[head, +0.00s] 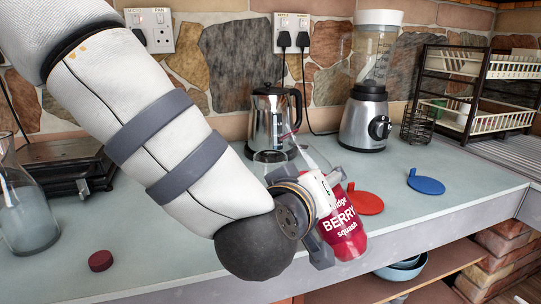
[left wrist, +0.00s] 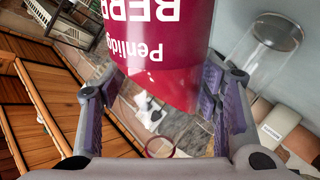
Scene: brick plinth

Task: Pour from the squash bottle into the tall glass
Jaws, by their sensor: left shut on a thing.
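The squash bottle (head: 343,228) has a red lower part with a white-lettered berry label and a clear upper part. It is tilted, its top leaning up and left in the head view. My left gripper (head: 322,222) is shut around it. In the left wrist view the bottle (left wrist: 165,45) sits between the fingers (left wrist: 160,105), label upside down. A clear glass (left wrist: 268,48), which looks like the tall glass, stands beside the bottle there. In the head view only a clear rim (head: 268,156) shows behind my wrist, and the rest is hidden. My right gripper is not in view.
A kettle (head: 272,120) and a blender (head: 368,115) stand at the back. A dish rack (head: 490,68) is at the right. Red (head: 366,203) and blue (head: 426,185) discs, a dark red cap (head: 100,261) and a glass flask (head: 27,215) are on the counter.

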